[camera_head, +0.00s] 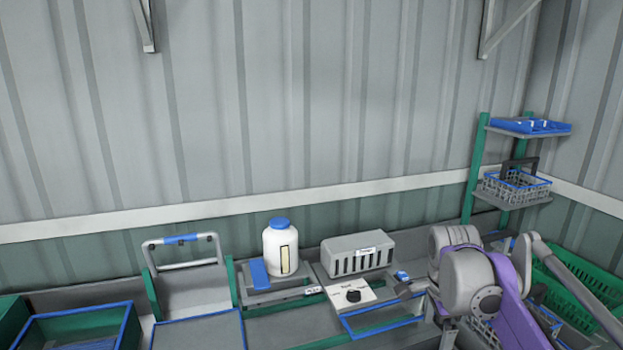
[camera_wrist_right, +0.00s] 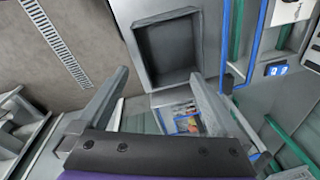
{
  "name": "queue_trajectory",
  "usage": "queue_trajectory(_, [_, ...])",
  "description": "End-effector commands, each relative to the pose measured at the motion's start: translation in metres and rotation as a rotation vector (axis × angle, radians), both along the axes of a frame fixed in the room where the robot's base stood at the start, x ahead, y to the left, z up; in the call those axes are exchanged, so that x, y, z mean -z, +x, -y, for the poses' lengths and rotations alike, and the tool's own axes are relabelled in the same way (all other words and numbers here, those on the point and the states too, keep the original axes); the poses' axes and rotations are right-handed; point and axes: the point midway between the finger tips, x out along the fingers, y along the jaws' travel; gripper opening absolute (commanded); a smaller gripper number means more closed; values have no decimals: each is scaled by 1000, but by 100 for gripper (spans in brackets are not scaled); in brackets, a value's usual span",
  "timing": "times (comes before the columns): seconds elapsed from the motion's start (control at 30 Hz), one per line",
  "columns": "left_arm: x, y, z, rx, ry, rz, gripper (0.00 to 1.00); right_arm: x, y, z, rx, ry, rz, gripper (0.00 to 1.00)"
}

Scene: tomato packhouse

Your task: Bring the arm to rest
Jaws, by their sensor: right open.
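My right arm (camera_head: 470,282), with grey joints and a purple link, is raised at the right of the head view, in front of the bench. In the right wrist view my right gripper (camera_wrist_right: 158,85) is open, its two grey fingers spread wide apart. Nothing is held between them. Beyond the fingers are a dark square bin (camera_wrist_right: 172,52) and a small compartment with colourful items (camera_wrist_right: 183,118). My left gripper is not in view.
On the bench stand a white jar (camera_head: 281,252) with a blue lid, a grey slotted box (camera_head: 357,255) and a control box with a black knob (camera_head: 349,296). A shelf rack (camera_head: 476,165) and green crates (camera_head: 580,278) are by the right arm.

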Motion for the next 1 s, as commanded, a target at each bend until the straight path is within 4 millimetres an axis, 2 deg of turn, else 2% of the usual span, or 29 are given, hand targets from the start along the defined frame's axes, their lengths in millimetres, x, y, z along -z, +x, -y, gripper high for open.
queue_trajectory(0.03, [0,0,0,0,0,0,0,7,-18,-9,-127,-12,25,100])
queue_trajectory(0.27, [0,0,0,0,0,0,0,51,-89,-41,-722,-123,143,100])
queue_trajectory(0.4, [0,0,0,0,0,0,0,89,-133,-56,-1062,-231,208,100])
queue_trajectory(0.5, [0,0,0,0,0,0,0,115,-159,-64,-1262,-310,240,100])
queue_trajectory(0.6, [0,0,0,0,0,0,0,135,-177,-69,-1406,-378,261,100])
queue_trajectory(0.7, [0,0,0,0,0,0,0,147,-186,-72,-1492,-423,272,100])
queue_trajectory(1.0, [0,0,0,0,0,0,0,152,-190,-73,-1532,-444,275,100])
